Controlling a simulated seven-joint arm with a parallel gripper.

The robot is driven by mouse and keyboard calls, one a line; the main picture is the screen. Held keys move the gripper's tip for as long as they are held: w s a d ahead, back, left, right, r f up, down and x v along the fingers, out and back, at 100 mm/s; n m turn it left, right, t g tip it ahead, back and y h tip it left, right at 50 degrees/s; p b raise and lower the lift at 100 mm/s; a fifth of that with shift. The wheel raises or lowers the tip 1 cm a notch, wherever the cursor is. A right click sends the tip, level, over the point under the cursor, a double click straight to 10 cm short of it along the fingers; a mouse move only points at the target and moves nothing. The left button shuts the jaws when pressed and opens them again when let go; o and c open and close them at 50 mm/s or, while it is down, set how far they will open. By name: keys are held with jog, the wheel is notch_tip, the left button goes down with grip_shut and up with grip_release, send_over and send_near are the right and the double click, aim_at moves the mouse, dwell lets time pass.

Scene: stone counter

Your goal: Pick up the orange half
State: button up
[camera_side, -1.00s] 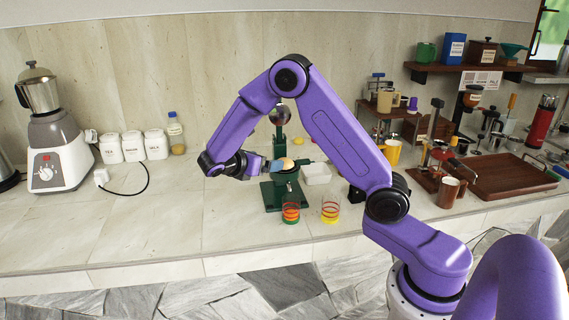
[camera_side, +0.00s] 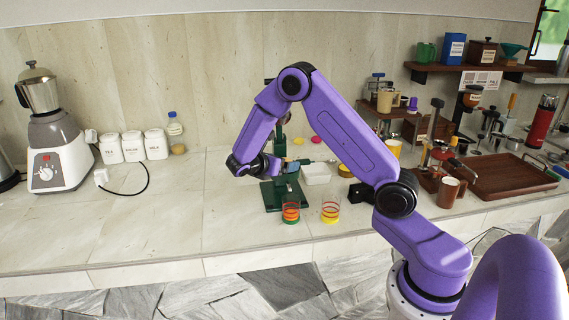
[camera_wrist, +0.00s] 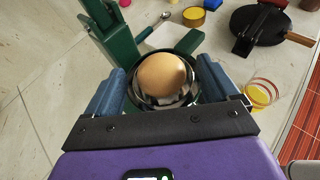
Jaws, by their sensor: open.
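The orange half (camera_wrist: 162,76) sits dome up in the round cup of a green press (camera_wrist: 122,44). In the wrist view it lies between the two blue fingers of my open gripper (camera_wrist: 161,68), with a gap on each side. In the side view my gripper (camera_side: 291,167) is at the green press (camera_side: 284,196), and I cannot make out the orange half there.
Two ringed glasses (camera_side: 291,213) (camera_side: 330,213) stand in front of the press. A white tray (camera_side: 316,174) is behind it to the right. A black pan-like item (camera_wrist: 262,25) is at the wrist view's upper right.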

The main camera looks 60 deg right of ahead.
jog(key=c, duration=1.2)
jog(key=shift+r, duration=0.2)
jog(key=shift+r, duration=0.6)
jog(key=s+a+r, duration=0.1)
jog(key=s+r, duration=0.2)
jog(key=s, duration=0.1)
jog(key=s+a+r, duration=0.2)
jog(key=s+r, duration=0.2)
jog(key=s+a+r, duration=0.2)
jog(key=s+r, duration=0.2)
jog(key=s, duration=0.1)
jog(key=shift+a+r, duration=0.2)
jog(key=shift+r, duration=0.05)
